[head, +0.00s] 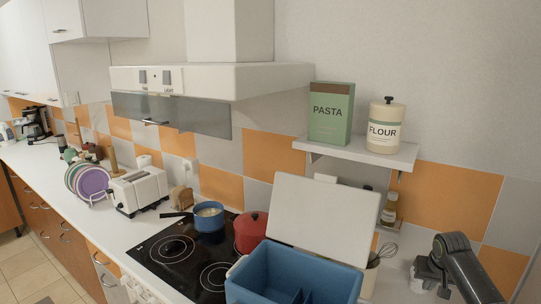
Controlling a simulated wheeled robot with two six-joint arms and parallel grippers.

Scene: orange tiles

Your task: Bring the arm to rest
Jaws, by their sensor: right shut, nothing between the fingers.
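My right arm comes in at the lower right, dark grey. Its right gripper (424,282) points down over the white counter at the right, to the right of the blue cooler box (290,270). The fingers are small in this view and partly hidden by the arm, but they look shut with nothing held. My left gripper is not in view.
The cooler box's white lid (325,215) stands open. Behind are a red pot (251,233) and a blue saucepan (209,217) on the black hob (165,253). A shelf (355,153) holds a pasta box (331,113) and flour jar (385,127). A bottle (390,210) stands below.

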